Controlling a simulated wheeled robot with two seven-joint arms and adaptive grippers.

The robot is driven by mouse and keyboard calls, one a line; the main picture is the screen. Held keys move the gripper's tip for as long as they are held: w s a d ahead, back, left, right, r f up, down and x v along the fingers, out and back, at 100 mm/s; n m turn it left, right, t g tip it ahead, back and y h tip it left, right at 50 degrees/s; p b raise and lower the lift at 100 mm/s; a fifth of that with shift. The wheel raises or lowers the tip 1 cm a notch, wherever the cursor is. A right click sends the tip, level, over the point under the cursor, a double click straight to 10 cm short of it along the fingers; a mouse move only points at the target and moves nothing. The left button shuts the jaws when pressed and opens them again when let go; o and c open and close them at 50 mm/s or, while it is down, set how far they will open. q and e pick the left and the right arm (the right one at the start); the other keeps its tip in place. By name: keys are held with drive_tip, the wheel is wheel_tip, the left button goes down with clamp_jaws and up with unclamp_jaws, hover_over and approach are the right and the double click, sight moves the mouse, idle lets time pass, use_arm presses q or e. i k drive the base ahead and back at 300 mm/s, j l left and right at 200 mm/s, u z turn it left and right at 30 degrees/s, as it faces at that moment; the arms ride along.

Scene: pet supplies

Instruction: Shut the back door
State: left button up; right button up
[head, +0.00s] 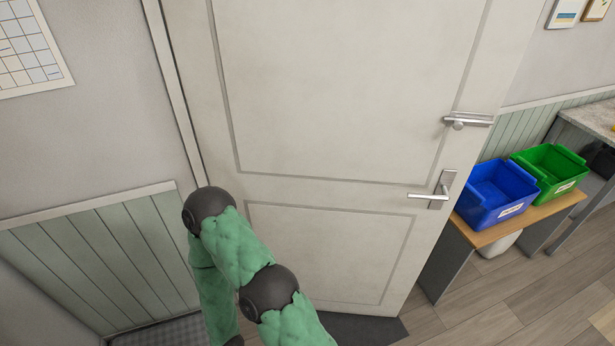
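The white panelled back door (340,90) fills the middle of the head view. A door frame strip (172,80) runs along its left side. Its right edge stands free, with no frame against it and the room showing past it, so the door looks open. A lever handle (430,196) sits near the right edge, and a metal latch (467,121) is above it. One of my arms, in a green sleeve with dark joints, crosses the lower left of the door. Neither gripper shows; whether the arm touches the door cannot be told.
A blue bin (490,192) and a green bin (552,167) stand on a low wooden bench (520,222) to the right of the door. A dark mat (362,328) lies at the door's foot. Open wooden floor (485,290) lies at lower right.

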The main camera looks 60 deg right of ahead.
sight(319, 119)
drive_tip(key=k+l+z, duration=0.2)
drive_tip(key=z, duration=0.2)
drive_tip(key=k+l+z, duration=0.35)
drive_tip(key=z, duration=1.1)
drive_tip(key=i+j, duration=0.05)
drive_tip(key=j, duration=0.05)
